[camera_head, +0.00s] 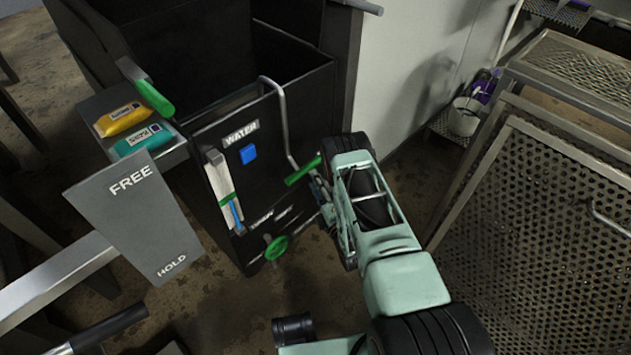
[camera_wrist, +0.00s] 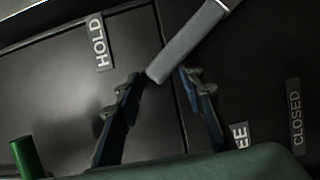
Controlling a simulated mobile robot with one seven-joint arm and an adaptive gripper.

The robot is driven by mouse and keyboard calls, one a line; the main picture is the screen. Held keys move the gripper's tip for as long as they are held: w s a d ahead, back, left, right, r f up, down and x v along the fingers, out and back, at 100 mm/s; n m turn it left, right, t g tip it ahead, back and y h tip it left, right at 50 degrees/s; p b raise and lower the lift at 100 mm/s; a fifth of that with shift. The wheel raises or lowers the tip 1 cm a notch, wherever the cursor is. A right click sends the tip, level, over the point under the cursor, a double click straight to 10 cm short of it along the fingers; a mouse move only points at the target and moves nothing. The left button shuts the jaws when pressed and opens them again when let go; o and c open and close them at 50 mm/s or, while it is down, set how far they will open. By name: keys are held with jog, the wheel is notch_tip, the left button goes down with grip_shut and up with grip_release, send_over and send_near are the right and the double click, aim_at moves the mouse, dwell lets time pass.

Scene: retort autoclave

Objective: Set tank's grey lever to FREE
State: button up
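The black tank (camera_head: 285,110) stands at the centre of the head view with a WATER label. In the wrist view a grey lever (camera_wrist: 188,42) slants down from the top, its free end between my fingertips. My gripper (camera_wrist: 162,76) is open, with one finger on each side of the lever's end; contact cannot be made out. A HOLD label (camera_wrist: 99,42) is at upper left, and a partly hidden label ending in EE (camera_wrist: 240,136) is at lower right. In the head view my gripper (camera_head: 320,182) is beside the tank's front right side, where the grey lever cannot be made out.
A green-gripped bent handle (camera_head: 303,170) is close by my gripper. A green knob (camera_head: 276,247) is low on the tank's front. A FREE/HOLD plate (camera_head: 140,220) stands at left foreground. A perforated metal cage (camera_head: 530,200) is at right. A CLOSED label (camera_wrist: 295,112) shows in the wrist view.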

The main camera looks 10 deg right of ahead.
jog(key=shift+r, duration=0.65)
jog(key=shift+s, duration=0.1)
